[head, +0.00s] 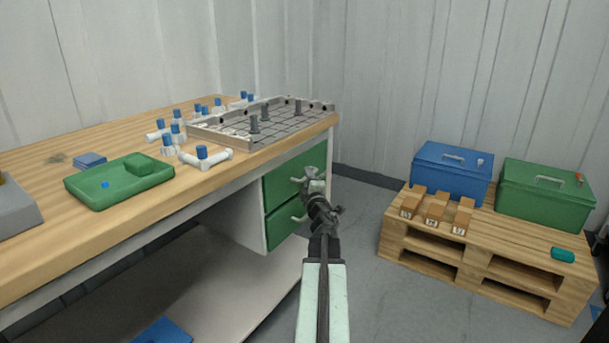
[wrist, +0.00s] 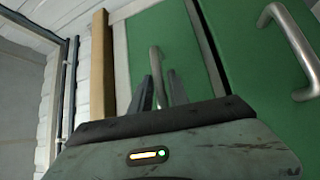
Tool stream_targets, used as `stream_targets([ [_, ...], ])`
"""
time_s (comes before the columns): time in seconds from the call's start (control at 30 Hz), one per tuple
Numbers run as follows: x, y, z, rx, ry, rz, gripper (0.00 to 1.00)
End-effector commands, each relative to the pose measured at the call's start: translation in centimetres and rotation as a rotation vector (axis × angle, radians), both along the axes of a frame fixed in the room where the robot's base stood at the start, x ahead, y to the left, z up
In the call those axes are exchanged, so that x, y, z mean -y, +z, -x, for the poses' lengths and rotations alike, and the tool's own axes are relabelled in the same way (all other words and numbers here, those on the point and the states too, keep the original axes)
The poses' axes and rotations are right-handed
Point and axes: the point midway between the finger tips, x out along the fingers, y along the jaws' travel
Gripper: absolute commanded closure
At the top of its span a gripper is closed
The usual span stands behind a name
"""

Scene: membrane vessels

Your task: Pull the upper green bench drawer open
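The green bench drawers sit under the wooden bench top, one above the other. The upper drawer (head: 281,181) looks flush with the cabinet; its front also shows in the wrist view (wrist: 185,48), turned sideways beside the wooden edge. The upper drawer's grey handle (wrist: 155,62) stands between my gripper's fingertips. My gripper (head: 314,172) is at the upper drawer front and hides part of it in the head view. In the wrist view my gripper (wrist: 161,82) has its fingers apart, with the handle between them; I cannot tell whether they touch it.
The lower green drawer (head: 282,224) has its own handle (wrist: 290,48). The bench top (head: 120,225) carries a green tray (head: 110,190), white fittings and a grey rack (head: 235,140). A wooden pallet (head: 480,270) with boxes stands right. The floor between is clear.

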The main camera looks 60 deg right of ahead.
Motion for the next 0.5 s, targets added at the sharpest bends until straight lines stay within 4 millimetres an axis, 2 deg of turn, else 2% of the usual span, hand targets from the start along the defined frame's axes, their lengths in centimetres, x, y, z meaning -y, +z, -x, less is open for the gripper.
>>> stream_targets([
  [0.2, 0.36, 0.0, 0.3, 0.0, -0.005, 0.0, 0.79],
  [0.23, 0.4, 0.0, 0.36, 0.0, -0.006, 0.0, 0.82],
  [0.3, 0.47, 0.0, 0.46, 0.0, -0.007, 0.0, 1.0],
  [0.5, 0.6, -0.01, 0.61, 0.0, -0.01, -0.001, 1.0],
])
